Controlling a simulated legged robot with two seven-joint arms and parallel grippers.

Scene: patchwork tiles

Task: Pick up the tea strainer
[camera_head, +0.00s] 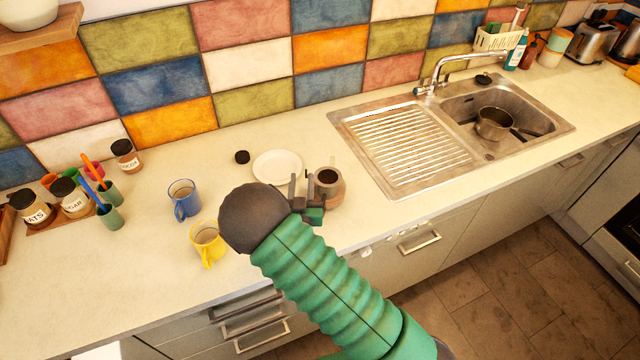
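My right gripper (302,192) is above the counter, its dark fingers upright right beside a round pot or cup with a dark inside (328,178). The dark ball-shaped wrist and green arm hide part of the counter in front of it. I cannot tell whether the fingers touch the pot or hold anything. I cannot make out a tea strainer for certain; it may be hidden or too small. A small round black object (242,157) lies left of a white plate (277,166) behind the gripper. My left gripper is not in view.
A blue mug (184,200) and a yellow mug (207,242) stand left of my wrist. Jars (75,197) and green cups (110,217) are farther left. A steel sink with drainer (405,150) holds a pan (494,123) at right. The front left counter is clear.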

